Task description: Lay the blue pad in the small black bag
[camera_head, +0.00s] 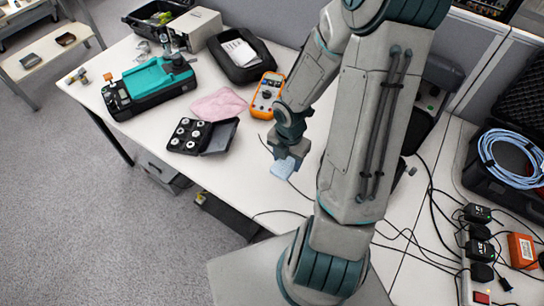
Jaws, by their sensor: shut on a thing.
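The pale blue pad (282,170) shows just below my gripper (287,157), near the front edge of the white table. My gripper is shut on the pad, and its jaws hide the pad's upper part. I cannot tell how far the pad is above the table. The small black bag (240,78) lies open at the back of the table, up and left of my gripper. A white printed card or paper (241,52) lies in it.
A black case (220,137) with several round pieces lies open at left. A teal device (150,88) stands farther left. Cables cross the table at right.

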